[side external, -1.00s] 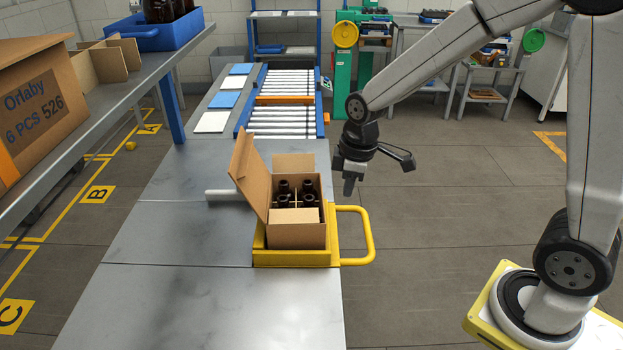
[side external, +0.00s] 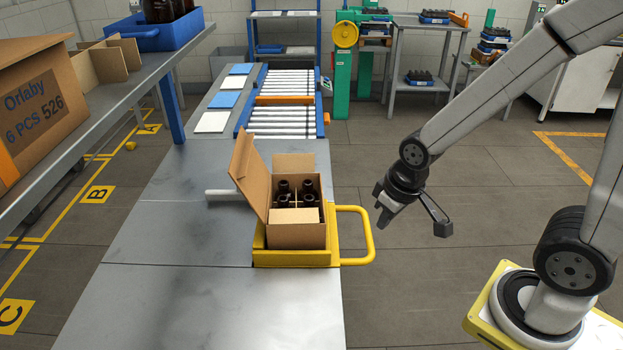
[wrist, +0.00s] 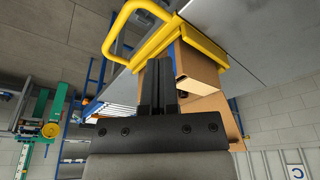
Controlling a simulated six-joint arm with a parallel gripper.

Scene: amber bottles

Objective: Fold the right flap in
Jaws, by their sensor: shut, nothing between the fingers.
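An open brown carton (side external: 296,236) holds several dark amber bottles (side external: 283,187) with cardboard dividers. Its left flap (side external: 249,175) stands up and leans outward. The far flap (side external: 293,162) stands up behind the bottles, and the near flap (side external: 296,215) lies folded inward over the front. The right flap cannot be told apart clearly at the right edge. The carton also shows in the wrist view (wrist: 198,66), partly behind my fingers. My gripper (side external: 383,216) is shut and empty, tilted, in the air to the right of the carton and apart from it.
The carton sits in a yellow tray (side external: 290,258) whose handle (side external: 371,235) sticks out to the right, between carton and gripper. The metal bench (side external: 190,290) is clear in front. A shelf with a larger carton (side external: 38,105) stands at the left.

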